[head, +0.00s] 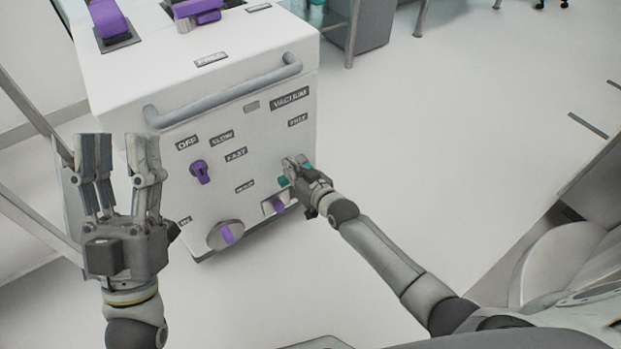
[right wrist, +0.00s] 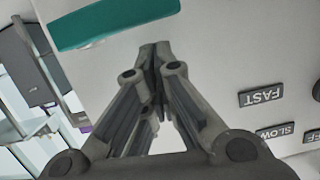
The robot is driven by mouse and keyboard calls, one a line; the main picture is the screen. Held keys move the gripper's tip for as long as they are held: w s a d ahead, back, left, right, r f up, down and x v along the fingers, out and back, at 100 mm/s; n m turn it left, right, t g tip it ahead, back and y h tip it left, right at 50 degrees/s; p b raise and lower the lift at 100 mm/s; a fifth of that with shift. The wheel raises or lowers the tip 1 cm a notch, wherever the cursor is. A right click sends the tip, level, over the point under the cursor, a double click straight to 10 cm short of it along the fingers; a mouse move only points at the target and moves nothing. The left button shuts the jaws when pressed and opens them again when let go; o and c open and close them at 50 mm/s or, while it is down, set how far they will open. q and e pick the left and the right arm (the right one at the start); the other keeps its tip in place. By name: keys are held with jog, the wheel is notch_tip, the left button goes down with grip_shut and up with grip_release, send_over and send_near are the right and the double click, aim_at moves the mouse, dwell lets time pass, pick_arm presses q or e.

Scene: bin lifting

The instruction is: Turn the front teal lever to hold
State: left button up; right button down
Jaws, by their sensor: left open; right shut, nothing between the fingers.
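The teal lever (head: 283,181) is on the front panel of the white machine (head: 222,85). In the head view my right gripper hides its middle, and teal shows on both sides of the fingers. In the right wrist view the lever (right wrist: 118,22) is a long teal bar just beyond the fingertips. My right gripper (head: 294,163) is shut and empty; its fingertips (right wrist: 155,50) are close to the lever, but I cannot tell whether they touch. A FREE label (head: 298,120) is above the lever. My left gripper (head: 119,140) is open and empty, left of the panel.
A grey handle bar (head: 222,92) runs along the panel's top. A round purple-handled dial (head: 226,235) and a purple switch (head: 279,205) are lower down. Open floor (head: 430,130) lies to the right.

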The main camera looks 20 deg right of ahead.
pick_arm(q)
jog(key=w+f+g+y+p, duration=0.2)
jog(key=w+f+g, duration=0.25)
jog(key=f, duration=0.25)
jog(key=s+a+f+g+y+p, duration=0.1)
jog(key=s+a+f+g+p, duration=0.1)
jog(key=f+g, duration=0.4)
jog(key=s+a+f+g+y+p, duration=0.1)
jog(key=s+f+g+y+p, duration=0.1)
jog(key=f+g, duration=0.4)
jog(key=shift+s+a+f+n+y, duration=0.35)
jog(key=shift+s+f, duration=0.55)
jog(key=shift+f, duration=2)
pick_arm(e)
jog(key=r+v, duration=0.2)
jog(key=v, duration=0.8)
jog(key=shift+r, duration=0.2)
